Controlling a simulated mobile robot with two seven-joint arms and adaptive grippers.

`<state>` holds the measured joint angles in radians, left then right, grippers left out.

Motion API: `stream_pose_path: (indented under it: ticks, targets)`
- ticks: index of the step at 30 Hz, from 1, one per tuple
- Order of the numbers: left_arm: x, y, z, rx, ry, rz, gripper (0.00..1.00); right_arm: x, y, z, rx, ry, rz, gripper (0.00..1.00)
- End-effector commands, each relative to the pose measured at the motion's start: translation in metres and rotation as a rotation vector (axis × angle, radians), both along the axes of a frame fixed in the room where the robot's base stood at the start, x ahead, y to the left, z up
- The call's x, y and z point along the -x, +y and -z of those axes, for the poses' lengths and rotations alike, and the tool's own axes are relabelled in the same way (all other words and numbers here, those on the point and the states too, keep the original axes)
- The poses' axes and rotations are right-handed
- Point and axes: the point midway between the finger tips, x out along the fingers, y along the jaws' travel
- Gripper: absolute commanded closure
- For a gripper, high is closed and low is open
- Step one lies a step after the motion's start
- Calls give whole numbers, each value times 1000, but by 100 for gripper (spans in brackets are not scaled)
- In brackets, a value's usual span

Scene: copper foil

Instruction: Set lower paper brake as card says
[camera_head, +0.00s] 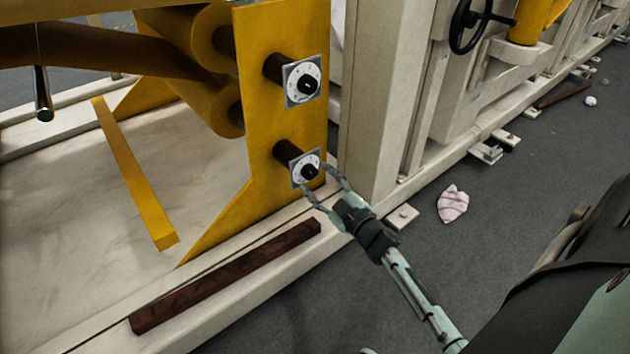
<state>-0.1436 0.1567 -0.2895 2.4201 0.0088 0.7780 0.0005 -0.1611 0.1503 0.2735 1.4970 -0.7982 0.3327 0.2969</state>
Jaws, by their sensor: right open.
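The lower paper brake is a black knob (310,171) on a white dial with a square plate, low on the yellow panel (262,130). A like dial with a black knob, the upper brake (302,83), sits above it. My right gripper (318,178) is open, its two fingers spread to either side of the lower knob. I cannot tell whether the fingers touch it. The marks on the lower dial are too small to read. No card can be made out. My left gripper is not in view.
A dark wooden beam (228,277) lies on the machine's pale base ledge below the panel. A yellow bar (133,172) is at left. A pale column (376,100) stands right of the panel. A crumpled striped cloth (453,204) lies on the open grey floor.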

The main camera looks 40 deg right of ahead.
Motion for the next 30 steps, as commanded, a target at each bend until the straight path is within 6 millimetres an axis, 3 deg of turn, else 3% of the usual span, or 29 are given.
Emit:
stream_pose_path:
  ticks: [4,12,24,30]
  targets:
    - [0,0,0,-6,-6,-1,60,-11,0,1,1,1,-1,46]
    - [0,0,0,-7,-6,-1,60,-13,0,0,0,1,0,46]
    - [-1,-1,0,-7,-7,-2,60,-13,0,0,0,1,1,95]
    - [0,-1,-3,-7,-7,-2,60,-13,0,-1,-11,1,0,96]
